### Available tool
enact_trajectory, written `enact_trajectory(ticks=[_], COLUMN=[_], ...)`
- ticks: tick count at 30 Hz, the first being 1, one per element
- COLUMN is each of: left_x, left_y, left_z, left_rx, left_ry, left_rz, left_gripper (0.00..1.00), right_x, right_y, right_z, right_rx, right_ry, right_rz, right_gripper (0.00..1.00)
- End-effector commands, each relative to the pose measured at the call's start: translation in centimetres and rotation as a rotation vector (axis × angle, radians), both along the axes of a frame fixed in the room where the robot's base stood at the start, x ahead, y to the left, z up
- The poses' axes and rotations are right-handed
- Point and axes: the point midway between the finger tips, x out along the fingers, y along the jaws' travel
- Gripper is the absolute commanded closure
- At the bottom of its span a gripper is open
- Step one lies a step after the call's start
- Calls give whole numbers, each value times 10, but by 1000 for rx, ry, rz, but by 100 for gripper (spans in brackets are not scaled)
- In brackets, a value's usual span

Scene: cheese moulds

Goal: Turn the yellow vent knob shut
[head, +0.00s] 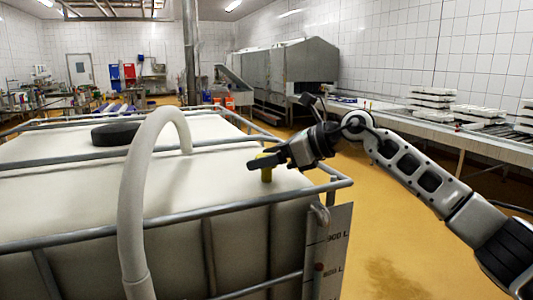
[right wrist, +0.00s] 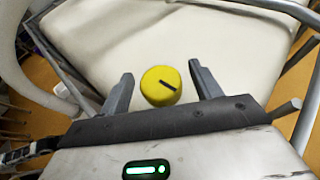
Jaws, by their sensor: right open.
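The yellow vent knob (head: 266,175) stands on top of the white tank (head: 75,178) near its right corner, partly hidden by my right gripper in the head view. In the right wrist view the round yellow knob (right wrist: 160,86) has a dark slanted line on its top. My right gripper (head: 262,162) is open at the knob. In the right wrist view its two fingers (right wrist: 163,88) stand on either side of the knob, with a gap on each side. My left gripper is not in view.
A metal rail (head: 225,206) runs around the tank's top edge. A thick pale hose (head: 133,190) arches over the tank on the left. A black round lid (head: 115,133) lies farther back. White moulds (head: 432,97) are stacked on the right-hand bench.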

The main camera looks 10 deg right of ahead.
Motion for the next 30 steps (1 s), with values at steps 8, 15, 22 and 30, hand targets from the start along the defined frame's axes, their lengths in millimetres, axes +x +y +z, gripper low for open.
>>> enact_trajectory(ticks=[8, 15, 22, 30], left_x=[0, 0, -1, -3], left_y=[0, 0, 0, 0], left_z=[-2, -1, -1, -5], left_rx=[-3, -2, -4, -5], left_ry=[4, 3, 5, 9], left_rz=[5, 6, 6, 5], left_gripper=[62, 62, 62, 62], right_x=[2, 2, 2, 1], right_y=[3, 3, 3, 3], right_z=[-2, -2, -2, -2], right_rx=[0, 0, -1, -2], right_ry=[0, 0, -2, -5], right_rz=[-1, -1, -9, -105], right_gripper=[36, 81, 81, 81])
